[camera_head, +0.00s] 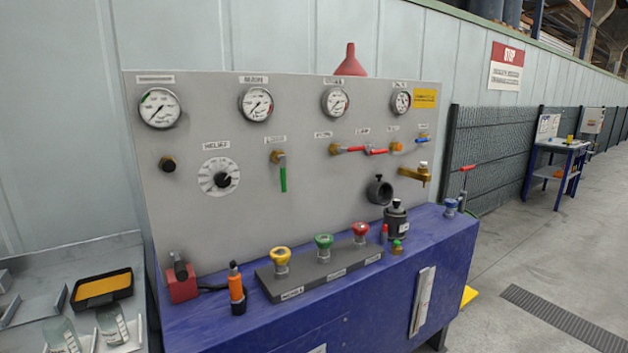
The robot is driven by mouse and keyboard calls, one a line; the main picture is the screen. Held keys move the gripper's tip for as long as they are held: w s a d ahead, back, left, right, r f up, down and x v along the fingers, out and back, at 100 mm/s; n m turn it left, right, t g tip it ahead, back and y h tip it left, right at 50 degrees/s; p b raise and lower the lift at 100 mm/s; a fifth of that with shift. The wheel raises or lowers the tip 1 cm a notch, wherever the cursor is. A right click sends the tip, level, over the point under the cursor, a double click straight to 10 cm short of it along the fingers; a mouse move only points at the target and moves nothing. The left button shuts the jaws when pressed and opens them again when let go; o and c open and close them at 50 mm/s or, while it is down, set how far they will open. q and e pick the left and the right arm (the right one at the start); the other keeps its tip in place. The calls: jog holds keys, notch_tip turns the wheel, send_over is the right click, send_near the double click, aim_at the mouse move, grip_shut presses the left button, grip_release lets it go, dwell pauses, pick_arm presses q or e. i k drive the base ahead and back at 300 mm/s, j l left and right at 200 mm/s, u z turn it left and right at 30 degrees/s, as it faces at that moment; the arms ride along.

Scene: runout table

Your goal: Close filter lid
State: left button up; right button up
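A black canister (397,222) with a pale label stands on the right part of the blue bench and looks like the filter. A dark piece with a small knob (396,204) shows at its top. A black round, hollow part (379,191) with a small knob above it shows just behind and left of the canister, in front of the grey panel. I cannot tell which of these parts is the lid, or whether it is seated. Neither of my grippers is in view.
A small red part (384,232) and a green-and-brass fitting (397,247) sit close to the canister. A brass tap (416,173) juts from the panel above right. A block with yellow, green and red knobs (322,268) lies left. The bench's front right top is clear.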

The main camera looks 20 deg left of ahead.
aim_at(379, 194)
jog(key=u, duration=0.25)
jog(key=i+l+u, duration=0.15)
jog(key=i+l, duration=0.55)
jog(key=i, duration=0.15)
